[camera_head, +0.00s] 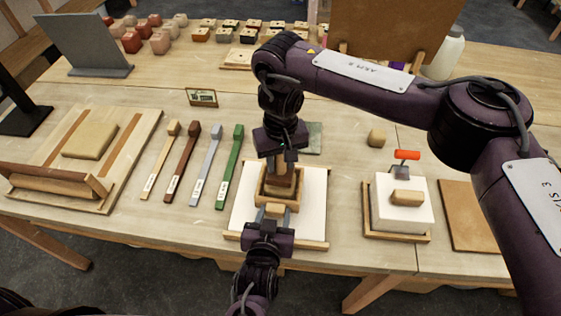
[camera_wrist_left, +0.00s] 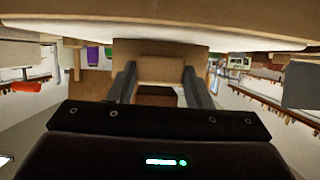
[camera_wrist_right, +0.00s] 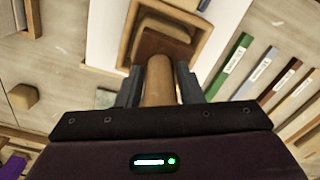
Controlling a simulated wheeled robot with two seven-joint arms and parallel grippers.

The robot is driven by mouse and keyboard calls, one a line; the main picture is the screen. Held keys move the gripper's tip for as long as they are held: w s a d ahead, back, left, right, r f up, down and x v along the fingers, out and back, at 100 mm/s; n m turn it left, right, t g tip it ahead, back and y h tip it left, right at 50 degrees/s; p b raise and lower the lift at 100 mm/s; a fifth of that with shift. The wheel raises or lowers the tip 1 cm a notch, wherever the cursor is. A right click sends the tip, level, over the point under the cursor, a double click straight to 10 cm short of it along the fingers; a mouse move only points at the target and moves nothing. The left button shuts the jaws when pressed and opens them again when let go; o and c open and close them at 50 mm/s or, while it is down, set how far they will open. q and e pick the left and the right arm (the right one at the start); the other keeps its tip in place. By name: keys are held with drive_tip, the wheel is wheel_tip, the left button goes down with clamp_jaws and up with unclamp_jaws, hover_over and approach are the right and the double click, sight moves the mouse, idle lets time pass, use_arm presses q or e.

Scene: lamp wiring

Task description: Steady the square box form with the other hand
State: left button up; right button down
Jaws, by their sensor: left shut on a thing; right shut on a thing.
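The square box form (camera_head: 292,205) is a wooden frame standing on a white board (camera_head: 313,200) in the middle of the table. My right gripper (camera_head: 282,162) is above the form, shut on an upright wooden handle (camera_wrist_right: 159,82). The handle rises from a dark brown block (camera_wrist_right: 163,44) inside the form. My right gripper hides part of the form in the head view.
Several labelled strips (camera_head: 205,167) lie left of the white board. A white block (camera_head: 402,208) with a red-handled tool (camera_head: 406,156) stands to the right. Small coloured blocks stand at the back.

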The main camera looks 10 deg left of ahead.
drive_tip(key=shift+f, duration=0.15)
drive_tip(key=shift+f, duration=0.95)
drive_tip(key=shift+r, duration=0.1)
drive_tip(key=shift+r, duration=1.05)
drive_tip(key=shift+r, duration=3)
use_arm(q)
drive_tip(key=o, duration=1.1)
drive_tip(key=shift+o, duration=0.2)
